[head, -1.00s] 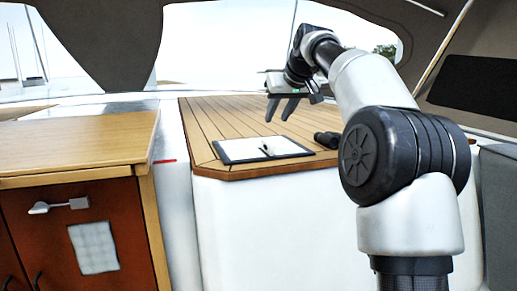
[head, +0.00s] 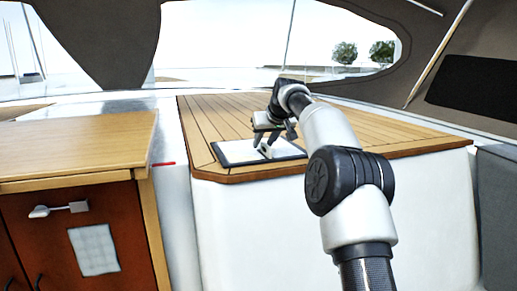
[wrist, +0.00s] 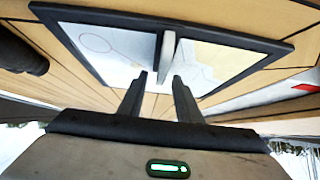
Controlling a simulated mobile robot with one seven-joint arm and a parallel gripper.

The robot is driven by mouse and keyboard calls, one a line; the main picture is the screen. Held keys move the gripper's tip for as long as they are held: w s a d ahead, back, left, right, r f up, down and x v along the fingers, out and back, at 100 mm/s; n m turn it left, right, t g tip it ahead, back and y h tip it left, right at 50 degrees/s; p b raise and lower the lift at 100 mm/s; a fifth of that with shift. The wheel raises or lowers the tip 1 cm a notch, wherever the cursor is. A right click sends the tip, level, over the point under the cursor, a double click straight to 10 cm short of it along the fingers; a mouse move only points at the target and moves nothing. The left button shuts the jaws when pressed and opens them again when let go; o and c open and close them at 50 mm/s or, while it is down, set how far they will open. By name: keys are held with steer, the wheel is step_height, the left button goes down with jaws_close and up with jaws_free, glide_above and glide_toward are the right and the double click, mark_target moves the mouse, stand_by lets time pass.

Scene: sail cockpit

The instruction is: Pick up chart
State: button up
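The chart (head: 235,152) is a flat white sheet with a dark border, lying near the front edge of the wooden tabletop. The wrist view shows the chart (wrist: 215,60) with faint markings. A narrow pale piece (wrist: 168,45) stands up from its middle. My gripper (head: 272,142) is low over the chart, pointing down. In the wrist view my gripper (wrist: 160,79) is open, with the end of the pale piece between its fingertips and gaps beside it. Whether the fingers touch the chart is unclear. My gripper and wrist hide part of the chart in the head view.
A dark rounded object (wrist: 22,50) lies beside the chart; my arm hides it in the head view. The wooden tabletop (head: 400,135) is bare to the right. A wooden counter (head: 75,140) with a red-brown cabinet stands at the left.

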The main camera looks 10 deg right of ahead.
steer(key=shift+f, duration=0.1)
steer(key=shift+c, duration=0.4)
jaws_close()
steer(key=shift+r, duration=0.2)
